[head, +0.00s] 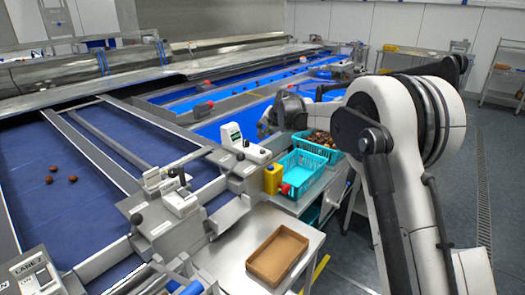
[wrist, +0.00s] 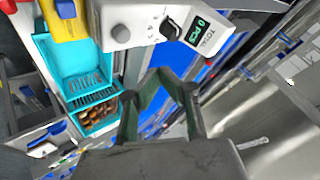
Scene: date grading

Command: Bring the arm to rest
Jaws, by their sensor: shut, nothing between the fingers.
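My arm reaches in from the right in the head view, bent at a large white elbow. My gripper (head: 266,124) is at its far end, near the blue sorting belts and above the counter box. In the wrist view my gripper (wrist: 160,82) shows dark green-grey fingers with nothing held. The fingers are shut and clear of the surfaces around them, though the exact gap is hard to judge.
A counter box (head: 236,139) with a knob stands near the gripper. A teal basket (head: 305,168) is empty; another beyond it holds dates (head: 322,139). A few dates (head: 73,178) lie on the left belt.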

